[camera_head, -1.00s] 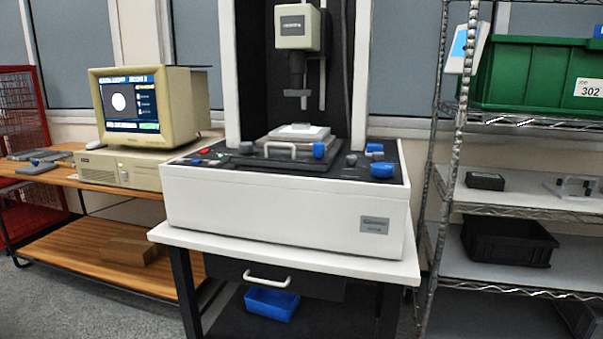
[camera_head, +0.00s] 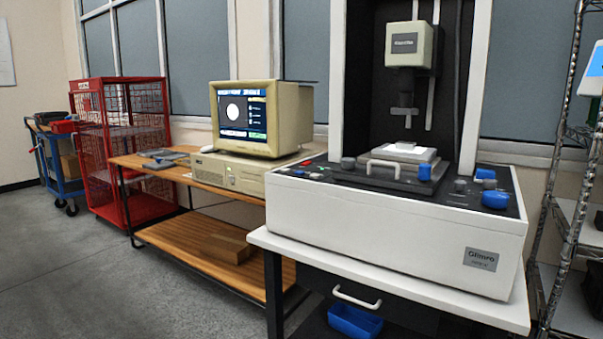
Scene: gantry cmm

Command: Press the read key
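The measuring machine (camera_head: 390,225) stands on a white table (camera_head: 300,247) right of the middle, with a black control deck on top. Small keys sit at the deck's left front; a red one (camera_head: 306,163) and a few pale ones (camera_head: 299,172) show, but no label is readable, so I cannot tell which is the read key. Blue knobs (camera_head: 495,199) sit at the deck's right. Neither of my grippers is in view.
A beige computer (camera_head: 262,118) with a lit screen stands on a wooden bench (camera_head: 150,163) left of the machine. A red mesh cage (camera_head: 120,145) and blue cart (camera_head: 58,165) stand farther left. A wire shelf (camera_head: 560,190) is at the right edge. Grey floor (camera_head: 80,270) is open at front left.

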